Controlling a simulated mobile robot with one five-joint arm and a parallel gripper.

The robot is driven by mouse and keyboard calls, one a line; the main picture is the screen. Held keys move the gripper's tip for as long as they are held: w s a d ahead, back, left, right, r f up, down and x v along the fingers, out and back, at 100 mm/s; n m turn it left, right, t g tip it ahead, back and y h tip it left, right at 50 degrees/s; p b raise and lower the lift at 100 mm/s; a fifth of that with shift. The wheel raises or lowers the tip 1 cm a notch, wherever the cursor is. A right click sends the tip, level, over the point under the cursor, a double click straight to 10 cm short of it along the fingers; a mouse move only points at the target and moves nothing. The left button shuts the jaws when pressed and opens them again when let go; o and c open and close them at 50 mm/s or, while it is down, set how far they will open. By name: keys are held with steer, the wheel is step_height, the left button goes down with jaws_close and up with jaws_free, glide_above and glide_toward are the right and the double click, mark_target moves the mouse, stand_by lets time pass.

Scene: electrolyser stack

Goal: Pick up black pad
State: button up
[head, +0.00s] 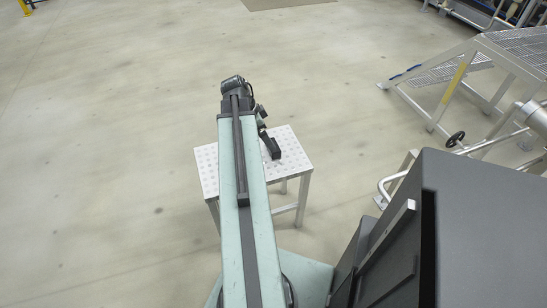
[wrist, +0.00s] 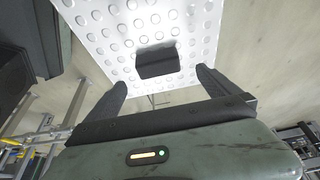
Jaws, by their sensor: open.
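The black pad (wrist: 157,62) lies on a light metal table top with round raised dots (wrist: 100,45), seen in the wrist view. My gripper (wrist: 158,84) is open, with one dark finger on each side of the picture and the pad framed between them, slightly beyond the fingertips. I see no contact between the fingers and the pad. In the head view my gripper (head: 271,148) is a small dark shape over the right part of the table (head: 287,139). The pad cannot be made out there.
A metal stair platform (head: 480,60) with a yellow-marked leg stands at the right. A large dark grey cabinet (head: 480,230) fills the lower right, with pipes and a black handwheel (head: 455,139) behind it. The floor to the left of the table is clear.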

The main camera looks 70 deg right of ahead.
steer(key=shift+b+x, duration=1.15)
steer(key=shift+x, duration=0.05)
steer(key=b+x, duration=0.5)
steer(key=shift+s+f, duration=0.15)
steer(key=shift+f, duration=0.1)
steer(key=shift+r, duration=0.2)
steer(key=c, duration=1.5)
step_height(320, 180, up, 10)
steer(key=p, duration=1)
